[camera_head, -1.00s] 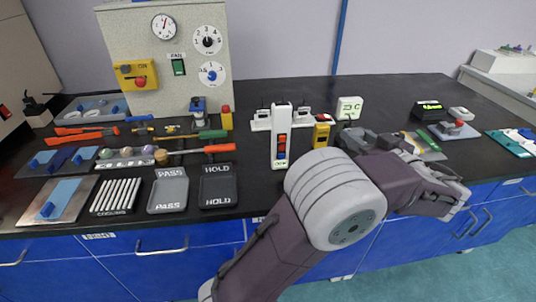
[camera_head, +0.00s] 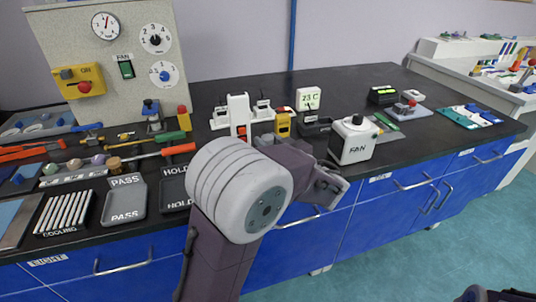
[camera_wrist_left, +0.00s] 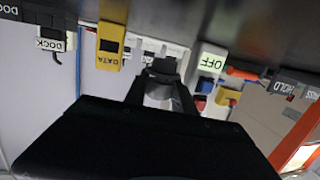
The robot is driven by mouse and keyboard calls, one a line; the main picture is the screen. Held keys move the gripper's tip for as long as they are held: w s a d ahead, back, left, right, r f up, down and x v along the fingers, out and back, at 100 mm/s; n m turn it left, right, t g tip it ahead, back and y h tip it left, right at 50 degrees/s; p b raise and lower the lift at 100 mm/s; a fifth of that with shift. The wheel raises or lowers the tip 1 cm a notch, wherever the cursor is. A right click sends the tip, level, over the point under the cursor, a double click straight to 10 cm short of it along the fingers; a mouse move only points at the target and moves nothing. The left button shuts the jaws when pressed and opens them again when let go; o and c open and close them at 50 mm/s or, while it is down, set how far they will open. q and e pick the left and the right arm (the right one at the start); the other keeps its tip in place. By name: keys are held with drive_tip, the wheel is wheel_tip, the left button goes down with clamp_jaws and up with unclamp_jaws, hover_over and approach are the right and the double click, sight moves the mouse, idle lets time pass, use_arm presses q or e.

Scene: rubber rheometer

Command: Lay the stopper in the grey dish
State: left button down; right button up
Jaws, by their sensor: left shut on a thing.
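My left gripper (camera_wrist_left: 160,85) is shut on a small pale grey round thing (camera_wrist_left: 158,96), which seems to be the stopper. The fingers hide part of it. In the wrist view, the gripper shows in front of the white devices and beside the yellow DATA logger (camera_wrist_left: 110,45). The grey PASS tray (camera_head: 125,203) lies empty at the front left. My right gripper does not show.
The darker HOLD tray (camera_head: 174,187) lies beside PASS. A white FAN box (camera_head: 352,140) stands at the front right of centre. The yellow logger (camera_head: 283,123) and a tall white device (camera_head: 238,112) stand behind my arm. Bare black bench (camera_head: 350,88) shows at the back.

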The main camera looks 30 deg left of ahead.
use_arm(q)
wheel_tip(320, 180, down, 4)
drive_tip(key=shift+r+b, duration=0.1)
drive_tip(key=shift+b, duration=0.35)
drive_tip(key=c, duration=1.1)
unclamp_jaws()
drive_tip(key=shift+c, duration=0.2)
drive_tip(key=shift+d, duration=0.1)
